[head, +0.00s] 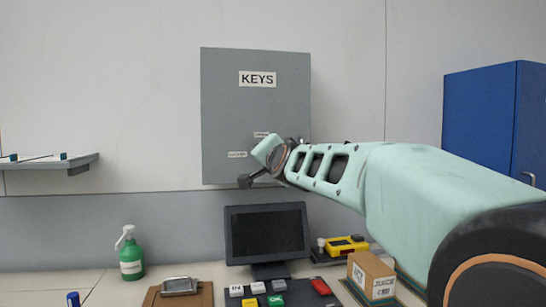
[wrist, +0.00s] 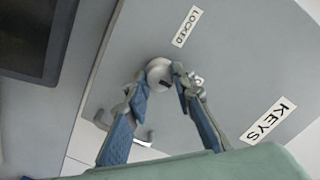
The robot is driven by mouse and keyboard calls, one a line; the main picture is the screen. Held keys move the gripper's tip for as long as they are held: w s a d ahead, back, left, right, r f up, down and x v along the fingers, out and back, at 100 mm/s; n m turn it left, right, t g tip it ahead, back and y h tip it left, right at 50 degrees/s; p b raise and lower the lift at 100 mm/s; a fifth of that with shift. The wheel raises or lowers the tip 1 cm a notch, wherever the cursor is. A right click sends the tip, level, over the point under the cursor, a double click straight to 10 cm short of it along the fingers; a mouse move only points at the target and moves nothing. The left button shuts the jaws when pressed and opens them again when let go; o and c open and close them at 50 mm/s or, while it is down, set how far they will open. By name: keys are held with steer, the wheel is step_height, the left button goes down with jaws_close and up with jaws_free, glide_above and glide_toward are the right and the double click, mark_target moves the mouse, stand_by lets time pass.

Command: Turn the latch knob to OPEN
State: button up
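A grey key cabinet (head: 225,110) with a KEYS label hangs on the wall. Its round grey latch knob (wrist: 158,71), with a dark mark on its face, shows in the wrist view beside the LOCKED label (wrist: 186,26). My arm hides the knob in the head view. My gripper (wrist: 160,76) is at the cabinet front, its two fingers spread on either side of the knob. I cannot tell whether the fingertips touch it. The gripper also shows partly at the cabinet's lower right in the head view (head: 272,163). A second small label (head: 237,154) is too small to read.
Below the cabinet are a dark monitor (head: 267,232), a green spray bottle (head: 131,256), a clipboard (head: 160,298), a yellow device (head: 346,244) and a cardboard box (head: 371,272). A blue cabinet (head: 480,120) is at right, a wall shelf (head: 60,165) at left.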

steer(key=o, duration=0.4)
steer(key=shift+o, duration=0.2)
steer(key=shift+r, duration=0.15)
steer(key=shift+a+r, duration=0.2)
steer(key=shift+r, duration=2.2)
steer(key=shift+d+r, duration=0.2)
steer(key=shift+r, duration=2.25)
